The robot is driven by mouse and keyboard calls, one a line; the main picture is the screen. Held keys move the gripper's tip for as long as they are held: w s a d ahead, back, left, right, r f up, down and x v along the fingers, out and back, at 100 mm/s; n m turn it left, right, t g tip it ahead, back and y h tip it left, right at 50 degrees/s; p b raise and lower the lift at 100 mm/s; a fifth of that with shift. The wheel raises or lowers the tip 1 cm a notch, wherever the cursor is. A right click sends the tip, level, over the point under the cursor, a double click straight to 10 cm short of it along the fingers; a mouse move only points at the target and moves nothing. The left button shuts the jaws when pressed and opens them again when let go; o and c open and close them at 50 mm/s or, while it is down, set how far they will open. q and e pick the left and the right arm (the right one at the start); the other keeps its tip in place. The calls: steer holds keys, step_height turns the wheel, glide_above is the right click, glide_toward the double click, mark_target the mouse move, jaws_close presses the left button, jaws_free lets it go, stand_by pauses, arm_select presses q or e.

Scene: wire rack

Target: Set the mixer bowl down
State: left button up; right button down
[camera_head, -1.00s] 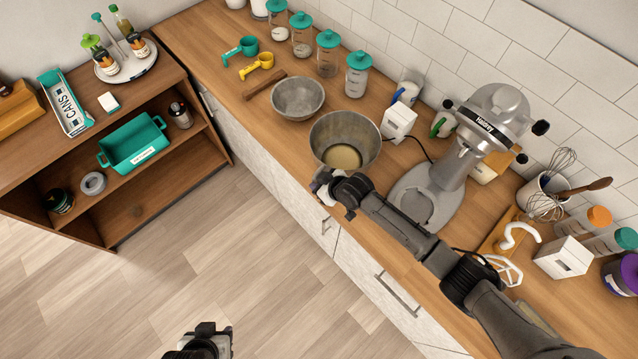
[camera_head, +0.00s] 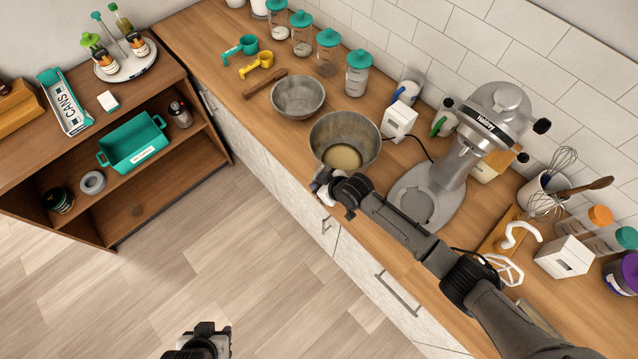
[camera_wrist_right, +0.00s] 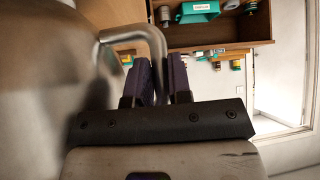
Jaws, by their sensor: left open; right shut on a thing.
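The mixer bowl (camera_head: 345,135) is a grey metal bowl with a pale yellowish content at its bottom. It is at the front edge of the counter in the head view, left of the stand mixer (camera_head: 470,150). My right gripper (camera_head: 328,186) is at the bowl's near side. In the right wrist view, my right gripper (camera_wrist_right: 162,85) is shut on the bowl's handle (camera_wrist_right: 150,38), with the bowl wall (camera_wrist_right: 40,70) at the left. Whether the bowl's base touches the counter is hidden. My left gripper (camera_head: 212,330) is low over the floor, open and empty.
A smaller metal bowl (camera_head: 298,97) stands just left of the mixer bowl. A white box (camera_head: 399,121) and a lidded jar (camera_head: 358,75) stand behind it. The wooden counter (camera_head: 232,85) has little free room around the bowl.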

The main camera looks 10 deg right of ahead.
steer(key=shift+w+f, duration=0.1)
steer(key=c, duration=1.3)
jaws_free()
steer(key=o, duration=0.3)
steer(key=shift+f, duration=0.1)
steer(key=shift+o, duration=0.2)
steer(key=shift+f, duration=0.15)
steer(key=p+v, duration=0.9)
